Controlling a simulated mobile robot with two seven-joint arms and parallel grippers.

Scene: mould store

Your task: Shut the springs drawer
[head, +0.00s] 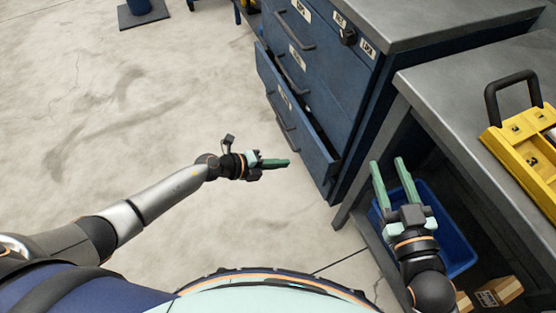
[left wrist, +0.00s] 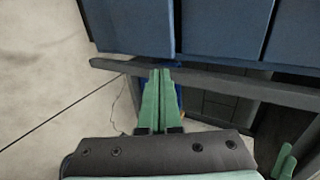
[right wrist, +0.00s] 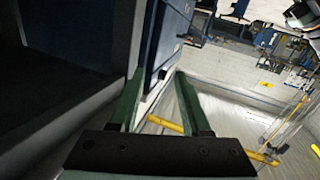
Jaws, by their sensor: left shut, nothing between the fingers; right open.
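The blue drawer cabinet (head: 334,71) stands at the upper middle of the head view. A lower drawer (head: 288,118) is pulled partly out, with a dark gap behind its front; its label is too small to read, so I cannot confirm it is the springs drawer. My left gripper (head: 288,163) is shut and empty, in front of this drawer's near end and apart from it. In the left wrist view its closed fingertips (left wrist: 160,72) point toward blue panels (left wrist: 128,25). My right gripper (head: 388,165) is open and empty beside the workbench, over a blue bin (head: 451,240).
A grey workbench (head: 490,130) on the right carries a yellow case (head: 520,135) with a black handle. Cardboard boxes (head: 497,292) lie under it. A black padlock-like item (head: 348,37) hangs on the cabinet. The concrete floor (head: 120,130) on the left is clear.

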